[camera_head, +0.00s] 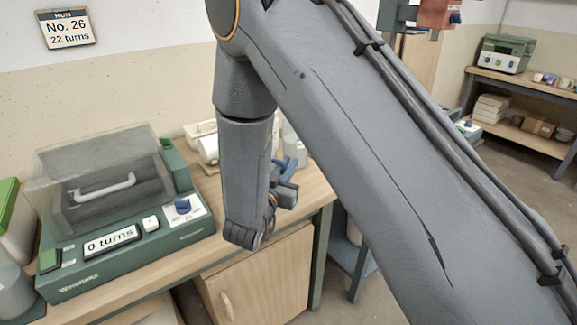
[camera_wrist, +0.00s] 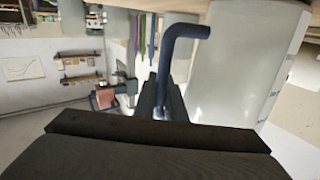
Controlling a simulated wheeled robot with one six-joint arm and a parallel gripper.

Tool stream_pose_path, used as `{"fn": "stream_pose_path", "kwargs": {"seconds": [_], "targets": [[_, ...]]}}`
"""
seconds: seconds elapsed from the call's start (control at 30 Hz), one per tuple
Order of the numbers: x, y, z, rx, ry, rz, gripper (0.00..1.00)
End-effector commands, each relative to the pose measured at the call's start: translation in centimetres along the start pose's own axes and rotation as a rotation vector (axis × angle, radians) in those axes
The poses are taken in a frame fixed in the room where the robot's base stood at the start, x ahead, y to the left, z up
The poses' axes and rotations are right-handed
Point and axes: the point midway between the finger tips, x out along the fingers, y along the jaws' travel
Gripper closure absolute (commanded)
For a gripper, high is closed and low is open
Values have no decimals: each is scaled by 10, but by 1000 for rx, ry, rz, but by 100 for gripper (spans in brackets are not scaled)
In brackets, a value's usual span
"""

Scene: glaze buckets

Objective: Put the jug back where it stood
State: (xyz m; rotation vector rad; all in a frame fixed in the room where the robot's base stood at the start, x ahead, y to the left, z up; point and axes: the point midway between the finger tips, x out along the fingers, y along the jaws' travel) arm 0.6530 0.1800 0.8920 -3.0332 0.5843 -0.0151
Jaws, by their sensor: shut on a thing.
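The jug is a pale, whitish cylinder with a blue handle. In the wrist view its body (camera_wrist: 252,60) fills the right side, and the blue handle (camera_wrist: 184,32) runs to my gripper (camera_wrist: 170,95). My gripper is shut on this handle. In the head view my gripper (camera_head: 284,186) is at the back right of the wooden bench, partly hidden by my arm. The blue handle (camera_head: 298,152) shows just above it, with a little of the pale body (camera_head: 295,138). I cannot tell whether the jug's base touches the bench.
A green machine (camera_head: 120,246) with a clear cover and a "0 turns" display stands on the bench (camera_head: 215,217) at left. White items (camera_head: 206,146) stand behind my arm. A wall sign (camera_head: 68,30) reads "No. 26, 22 turns". A shelf unit (camera_head: 520,88) is at far right.

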Motion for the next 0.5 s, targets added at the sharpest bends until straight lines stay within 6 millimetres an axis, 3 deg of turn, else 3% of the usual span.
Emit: {"fn": "stream_pose_path", "kwargs": {"seconds": [0.2, 0.23, 0.3, 0.5], "targets": [[0, 0, 4, 0, 0, 0, 100], [0, 0, 3, -1, -1, 0, 85], [0, 0, 3, -1, -1, 0, 73], [0, 0, 3, -1, -1, 0, 71]]}}
